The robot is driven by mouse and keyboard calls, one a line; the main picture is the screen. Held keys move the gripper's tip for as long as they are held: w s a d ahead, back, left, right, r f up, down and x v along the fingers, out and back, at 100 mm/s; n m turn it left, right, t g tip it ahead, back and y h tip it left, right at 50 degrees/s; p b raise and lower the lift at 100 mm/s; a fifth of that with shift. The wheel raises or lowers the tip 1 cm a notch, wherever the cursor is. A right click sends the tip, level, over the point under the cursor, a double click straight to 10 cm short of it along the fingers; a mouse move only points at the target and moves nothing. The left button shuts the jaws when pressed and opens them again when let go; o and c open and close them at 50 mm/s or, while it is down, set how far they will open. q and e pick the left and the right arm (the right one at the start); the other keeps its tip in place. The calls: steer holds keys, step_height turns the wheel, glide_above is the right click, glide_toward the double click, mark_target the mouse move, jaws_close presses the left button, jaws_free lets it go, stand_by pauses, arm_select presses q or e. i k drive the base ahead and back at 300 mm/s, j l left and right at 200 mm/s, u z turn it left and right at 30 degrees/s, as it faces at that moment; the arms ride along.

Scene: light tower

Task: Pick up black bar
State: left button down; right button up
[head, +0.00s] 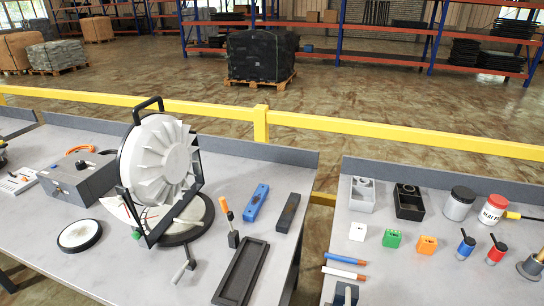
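The black bar (288,213) lies flat on the left table near its right edge, with a small brownish mark on top. A blue bar (257,202) lies just to its left, apart from it. A black shallow tray (257,250) sits in front of the two bars and looks empty. Neither of my grippers shows in the head view, and nothing touches the black bar.
A large white lamp (160,157) in a black frame stands left of the bars. An orange-handled tool (227,210) stands between. A gap separates this table from the right table (395,270), which holds blocks, jars and pens. A yellow rail (400,143) runs behind.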

mark_target(287, 215)
steer(key=k+j+z, duration=0.2)
steer(key=j+z, duration=0.15)
steer(key=z, duration=0.15)
steer(key=k+j+z, duration=0.25)
steer(key=z, duration=0.2)
steer(key=k+j+z, duration=0.15)
steer(key=k+z, duration=0.15)
steer(key=z, duration=0.2)
